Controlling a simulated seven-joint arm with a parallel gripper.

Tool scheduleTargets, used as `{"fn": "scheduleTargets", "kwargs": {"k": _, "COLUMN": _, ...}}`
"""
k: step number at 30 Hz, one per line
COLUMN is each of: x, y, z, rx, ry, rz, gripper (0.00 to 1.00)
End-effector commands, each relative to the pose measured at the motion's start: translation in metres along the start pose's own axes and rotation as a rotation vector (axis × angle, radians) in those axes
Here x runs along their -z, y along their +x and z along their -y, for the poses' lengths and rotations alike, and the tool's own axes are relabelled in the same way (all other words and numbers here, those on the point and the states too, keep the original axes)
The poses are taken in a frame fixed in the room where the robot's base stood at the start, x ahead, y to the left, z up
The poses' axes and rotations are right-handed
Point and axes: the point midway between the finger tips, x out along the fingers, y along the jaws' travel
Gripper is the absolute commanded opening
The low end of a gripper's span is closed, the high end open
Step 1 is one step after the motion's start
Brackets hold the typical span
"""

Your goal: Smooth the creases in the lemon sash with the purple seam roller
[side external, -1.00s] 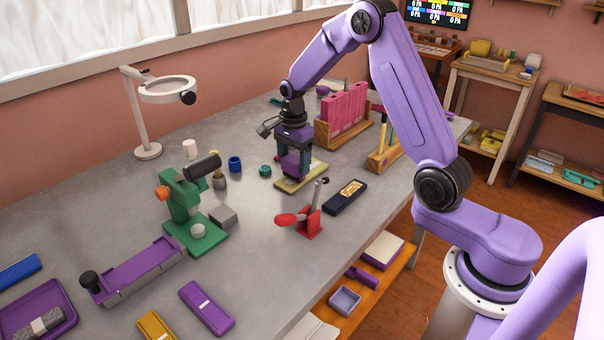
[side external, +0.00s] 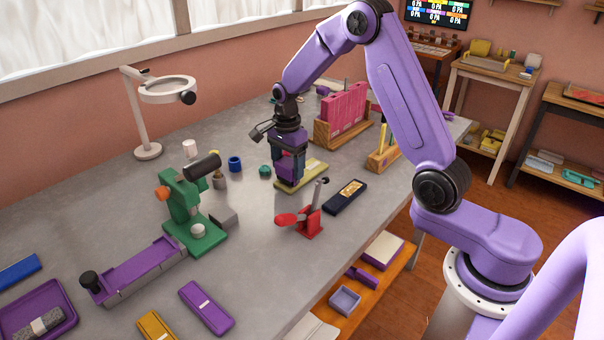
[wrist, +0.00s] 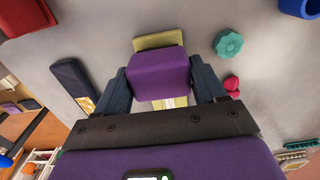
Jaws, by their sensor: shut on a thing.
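The lemon sash (side external: 315,171) lies as a flat yellow strip on the grey bench, under my gripper. It also shows in the wrist view (wrist: 158,40) beyond and below the held block. My gripper (side external: 290,172) points down over the sash's near-left part. In the wrist view its two dark fingers (wrist: 163,85) are shut on a purple block, which I take as the purple seam roller (wrist: 160,72). The block hides the middle of the sash. Its underside is out of sight, so I cannot tell whether it touches the cloth, and no creases can be made out.
A red toggle clamp (side external: 310,222) and a dark case (side external: 346,196) stand close in front. A teal knob (side external: 265,171) and a blue ring (side external: 235,163) lie left. A pink-filled rack (side external: 342,115) stands behind. A green press (side external: 188,205) is farther left.

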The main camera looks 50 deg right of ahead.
Motion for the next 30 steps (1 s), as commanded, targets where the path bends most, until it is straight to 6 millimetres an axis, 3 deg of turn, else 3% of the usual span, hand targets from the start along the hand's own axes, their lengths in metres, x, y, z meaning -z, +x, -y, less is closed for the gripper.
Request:
{"fn": "scheduleTargets", "kwargs": {"k": 12, "x": -0.025, "y": 0.0, "z": 0.0, "rx": -0.001, "ry": -0.001, "rz": 0.001, "gripper": 0.36}}
{"fn": "scheduleTargets", "kwargs": {"k": 23, "x": -0.021, "y": 0.001, "z": 0.0, "rx": -0.002, "ry": 0.0, "rz": 0.001, "gripper": 0.36}}
{"fn": "scheduleTargets", "kwargs": {"k": 30, "x": -0.001, "y": 0.001, "z": 0.0, "rx": -0.002, "ry": 0.003, "rz": 0.001, "gripper": 0.36}}
